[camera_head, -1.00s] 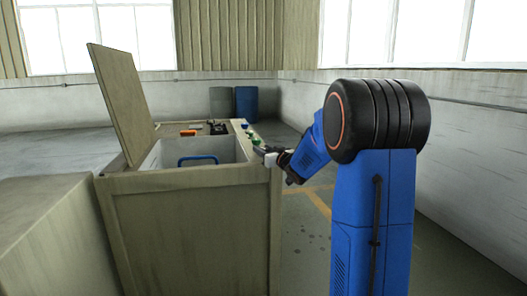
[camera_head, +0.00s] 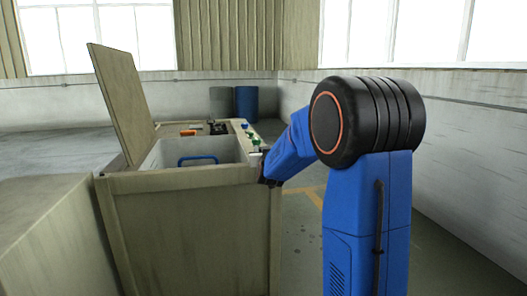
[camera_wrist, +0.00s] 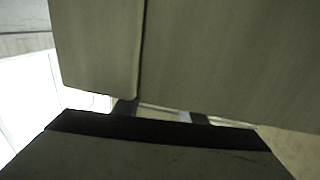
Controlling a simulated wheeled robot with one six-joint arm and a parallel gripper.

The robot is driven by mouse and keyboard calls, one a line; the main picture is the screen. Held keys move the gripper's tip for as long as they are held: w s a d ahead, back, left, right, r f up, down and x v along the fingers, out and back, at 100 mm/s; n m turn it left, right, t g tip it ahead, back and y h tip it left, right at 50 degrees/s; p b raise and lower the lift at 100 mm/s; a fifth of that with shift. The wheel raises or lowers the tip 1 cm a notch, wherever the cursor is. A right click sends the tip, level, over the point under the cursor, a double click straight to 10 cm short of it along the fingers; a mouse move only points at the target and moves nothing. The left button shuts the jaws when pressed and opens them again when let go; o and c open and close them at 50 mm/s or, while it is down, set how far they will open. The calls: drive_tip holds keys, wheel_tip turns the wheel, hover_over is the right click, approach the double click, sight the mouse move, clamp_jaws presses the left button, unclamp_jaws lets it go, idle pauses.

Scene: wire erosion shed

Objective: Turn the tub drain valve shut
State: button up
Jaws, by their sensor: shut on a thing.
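The tub (camera_head: 170,156) is an open, drab cabinet with a pale inner basin, a raised lid (camera_head: 120,105) and a blue handle-like bar (camera_head: 198,159) inside. My gripper (camera_head: 268,181) is at the tub's right side near the front corner, below the rim, mostly hidden by my blue arm. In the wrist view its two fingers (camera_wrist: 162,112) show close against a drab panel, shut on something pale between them. This fits the drain valve, but its shape and handle angle are mostly hidden by the fingers and the dark gripper body.
Green and blue knob-like parts (camera_head: 254,140) line the tub's right rim. An orange item (camera_head: 188,133) and a black item (camera_head: 218,128) lie on its back ledge. A drab block (camera_head: 45,235) stands at left, a blue barrel (camera_head: 246,103) behind. The floor right of the tub looks clear.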

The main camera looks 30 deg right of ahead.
drive_tip(key=shift+m+h, duration=0.3)
drive_tip(key=shift+h, duration=0.1)
drive_tip(key=o, duration=1.1)
drive_tip(key=shift+r, duration=0.1)
drive_tip(key=shift+c, duration=0.2)
drive_tip(key=shift+s, duration=0.1)
drive_tip(key=v, duration=1.7)
drive_tip(key=shift+a+r, duration=0.2)
